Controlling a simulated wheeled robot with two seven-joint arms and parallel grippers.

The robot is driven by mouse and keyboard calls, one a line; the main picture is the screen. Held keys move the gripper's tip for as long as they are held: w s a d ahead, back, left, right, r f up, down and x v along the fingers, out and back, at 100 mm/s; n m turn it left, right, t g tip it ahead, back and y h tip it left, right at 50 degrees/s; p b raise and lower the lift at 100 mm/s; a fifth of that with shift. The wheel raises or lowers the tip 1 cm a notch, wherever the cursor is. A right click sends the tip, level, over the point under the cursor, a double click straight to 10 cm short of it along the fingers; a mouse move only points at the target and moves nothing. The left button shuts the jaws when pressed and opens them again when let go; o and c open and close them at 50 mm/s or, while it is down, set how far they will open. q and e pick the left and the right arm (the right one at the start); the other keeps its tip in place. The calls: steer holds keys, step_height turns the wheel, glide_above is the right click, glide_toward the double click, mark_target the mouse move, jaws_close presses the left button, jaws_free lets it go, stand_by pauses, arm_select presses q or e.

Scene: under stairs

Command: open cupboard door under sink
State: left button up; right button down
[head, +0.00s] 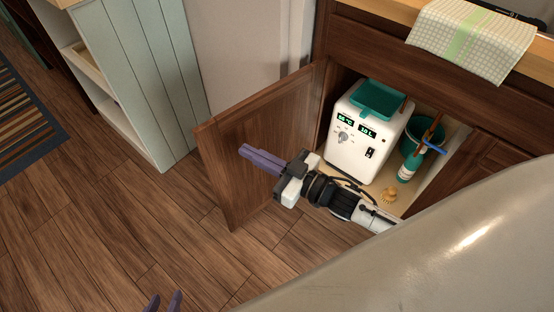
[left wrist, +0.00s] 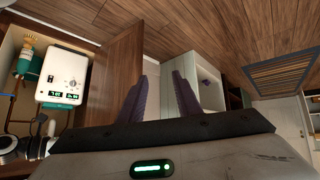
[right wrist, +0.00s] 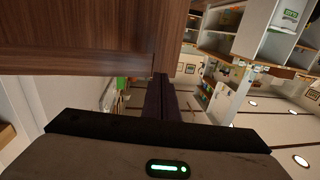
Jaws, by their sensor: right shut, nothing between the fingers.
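The brown wooden cupboard door (head: 235,125) stands swung wide open at the left side of the cupboard, its inner face showing. The door also shows in the left wrist view (left wrist: 117,70) and as a brown panel in the right wrist view (right wrist: 80,35). My right gripper (head: 243,151) is shut and empty, in front of the door's inner face; I cannot tell whether it touches. My left gripper (head: 163,302) is low at the bottom edge, apart from the door; its fingers stand apart with nothing between them in the left wrist view (left wrist: 160,95).
Inside the cupboard are a white machine (head: 360,135) with a teal top, a green bucket (head: 425,135), a bottle (head: 409,166) and a small brush (head: 389,195). A towel (head: 470,38) hangs over the counter. A pale green shelf unit (head: 140,75) stands left. Floor between is clear.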

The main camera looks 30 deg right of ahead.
arm_select(q)
steer(key=shift+s+d+r+p, duration=0.1)
steer(key=shift+s+r+p, duration=0.35)
steer(key=shift+p, duration=0.35)
arm_select(e)
steer(key=s+d, duration=0.3)
steer(key=s, duration=0.8)
steer(key=shift+s+d, duration=0.4)
arm_select(q)
steer(key=shift+w+r, duration=0.1)
